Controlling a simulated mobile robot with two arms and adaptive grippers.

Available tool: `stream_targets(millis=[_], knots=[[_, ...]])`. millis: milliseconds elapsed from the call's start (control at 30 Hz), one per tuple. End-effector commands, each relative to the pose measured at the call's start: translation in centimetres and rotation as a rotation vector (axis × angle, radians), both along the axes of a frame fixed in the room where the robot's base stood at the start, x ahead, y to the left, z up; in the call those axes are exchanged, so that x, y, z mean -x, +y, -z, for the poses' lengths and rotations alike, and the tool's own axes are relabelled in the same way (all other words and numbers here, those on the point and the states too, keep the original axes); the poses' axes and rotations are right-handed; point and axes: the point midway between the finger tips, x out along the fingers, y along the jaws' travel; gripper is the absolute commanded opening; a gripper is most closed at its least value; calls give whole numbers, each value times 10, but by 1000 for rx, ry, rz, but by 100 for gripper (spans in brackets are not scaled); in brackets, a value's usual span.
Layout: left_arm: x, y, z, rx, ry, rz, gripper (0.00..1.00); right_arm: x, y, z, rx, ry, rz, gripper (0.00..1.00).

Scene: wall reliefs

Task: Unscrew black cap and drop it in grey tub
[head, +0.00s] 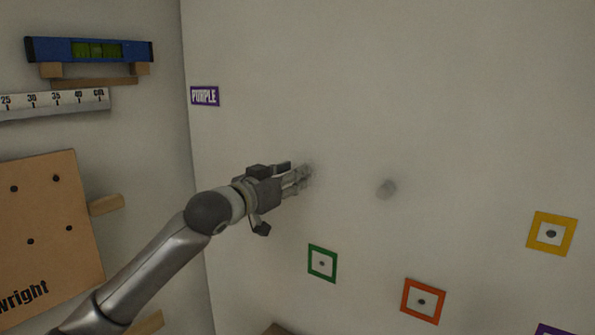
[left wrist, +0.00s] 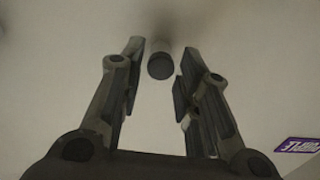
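A dark round cap (left wrist: 160,67) shows end-on in the left wrist view, on a short stub standing out from the pale wall. My left gripper (head: 296,176) is open near the wall in the head view. In the left wrist view its two fingers (left wrist: 162,62) stand apart, with the cap between and around the level of their tips; I see no clear contact. In the head view I cannot make out this cap, which seems hidden by the fingers. The grey tub and my right gripper are not in view.
Green (head: 322,263), orange (head: 423,301) and yellow (head: 551,233) square frames are lower. A PURPLE label (head: 205,96) is upper left. The left wall holds a blue level (head: 90,50), a ruler and a wooden board (head: 50,240).

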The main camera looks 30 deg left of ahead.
Motion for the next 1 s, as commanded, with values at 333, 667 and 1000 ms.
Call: stream_targets(millis=[333,667,1000], knots=[[0,0,1,5,0,1,0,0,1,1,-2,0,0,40],[0,-1,0,373,30,4,0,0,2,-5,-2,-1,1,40],[1,-1,1,458,37,2,0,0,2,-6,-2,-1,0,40]])
